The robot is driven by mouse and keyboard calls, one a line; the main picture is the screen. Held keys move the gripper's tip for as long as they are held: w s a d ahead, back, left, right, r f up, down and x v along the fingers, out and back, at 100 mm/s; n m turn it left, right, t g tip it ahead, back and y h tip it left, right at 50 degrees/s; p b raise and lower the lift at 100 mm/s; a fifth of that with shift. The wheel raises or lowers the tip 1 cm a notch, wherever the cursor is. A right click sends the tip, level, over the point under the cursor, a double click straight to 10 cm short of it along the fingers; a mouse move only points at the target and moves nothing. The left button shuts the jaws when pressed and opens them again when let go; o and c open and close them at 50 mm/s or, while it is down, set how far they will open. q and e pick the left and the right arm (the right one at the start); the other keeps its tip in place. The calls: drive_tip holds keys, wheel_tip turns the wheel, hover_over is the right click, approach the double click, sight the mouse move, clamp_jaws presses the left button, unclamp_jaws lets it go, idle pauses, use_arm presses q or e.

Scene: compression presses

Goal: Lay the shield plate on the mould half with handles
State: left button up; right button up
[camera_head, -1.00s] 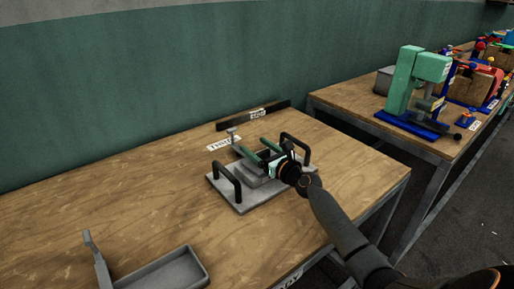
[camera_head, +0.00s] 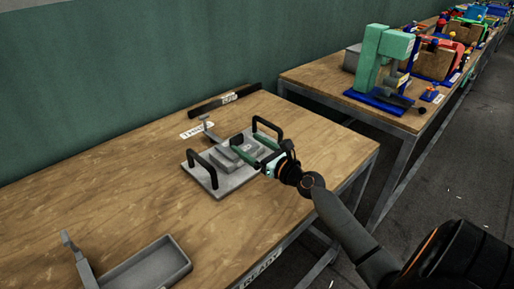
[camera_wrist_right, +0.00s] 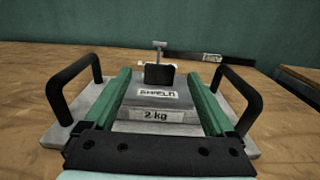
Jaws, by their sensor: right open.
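The grey shield plate (camera_head: 240,153), marked "SHIELD" in the right wrist view (camera_wrist_right: 157,94), lies on top of the mould half with handles (camera_head: 207,184). The mould half is a flat grey slab with two black upright handles, flat on the wooden table. A block face marked "2 kg" (camera_wrist_right: 156,115) shows on the near side. My right gripper (camera_head: 250,149) comes in from the right between the handles. Its green fingers are open, one at each side of the plate, with gaps in the right wrist view (camera_wrist_right: 160,76). My left gripper is not in view.
A grey tray (camera_head: 150,270) stands at the front left. A small T-shaped metal piece (camera_head: 207,130) and a dark bar (camera_head: 222,101) are behind the mould half. A green press (camera_head: 380,60) stands on another table. The table's left part is clear.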

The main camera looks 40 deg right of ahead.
drive_tip(key=shift+s+d, duration=0.1)
drive_tip(key=shift+s, duration=1.3)
drive_tip(key=shift+s, duration=0.1)
